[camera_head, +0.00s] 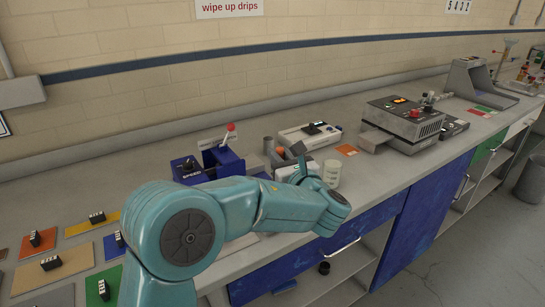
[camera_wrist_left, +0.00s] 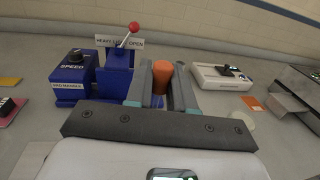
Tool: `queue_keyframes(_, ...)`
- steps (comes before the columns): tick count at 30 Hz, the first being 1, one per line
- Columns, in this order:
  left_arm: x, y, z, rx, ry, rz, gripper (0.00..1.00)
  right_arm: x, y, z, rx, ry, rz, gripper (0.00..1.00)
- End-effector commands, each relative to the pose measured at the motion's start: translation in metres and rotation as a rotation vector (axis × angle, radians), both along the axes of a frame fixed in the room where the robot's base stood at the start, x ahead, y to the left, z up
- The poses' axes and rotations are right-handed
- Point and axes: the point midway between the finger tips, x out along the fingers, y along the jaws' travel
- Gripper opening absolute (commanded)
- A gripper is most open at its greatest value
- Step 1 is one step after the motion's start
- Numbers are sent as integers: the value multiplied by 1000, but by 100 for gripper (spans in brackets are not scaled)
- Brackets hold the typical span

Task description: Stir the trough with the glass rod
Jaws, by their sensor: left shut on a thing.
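My left gripper (camera_head: 291,160) reaches over the bench beside the blue pad mangle (camera_head: 222,158). In the left wrist view its two grey fingers are shut on an orange cylinder (camera_wrist_left: 162,76), which stands up between them. It may be the grip of the glass rod, but no clear glass length shows. The mangle also shows in the left wrist view (camera_wrist_left: 117,78), with a red-knobbed lever and a SPEED dial box (camera_wrist_left: 74,72). I cannot make out the trough; my arm and gripper cover the mangle's near side. My right gripper is in neither view.
A white round tub (camera_head: 332,173) stands just right of my gripper, and a grey cylinder (camera_head: 268,146) behind it. A white device (camera_head: 308,135) and a grey machine (camera_head: 402,123) stand further right. Coloured mats (camera_head: 66,262) with small labelled blocks lie at left.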

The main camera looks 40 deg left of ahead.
Motion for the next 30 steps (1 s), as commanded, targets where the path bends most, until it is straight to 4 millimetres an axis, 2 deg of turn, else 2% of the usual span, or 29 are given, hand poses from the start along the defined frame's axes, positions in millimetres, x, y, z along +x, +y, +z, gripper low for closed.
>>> queue_keyframes(18, -3, -1, -63, -1, 1, 0, 0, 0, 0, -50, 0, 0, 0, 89)
queue_keyframes(23, -4, -1, -72, -1, -1, 0, 0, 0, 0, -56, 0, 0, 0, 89)
queue_keyframes(30, -4, -1, -72, -1, -1, 0, 0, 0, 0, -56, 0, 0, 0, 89)
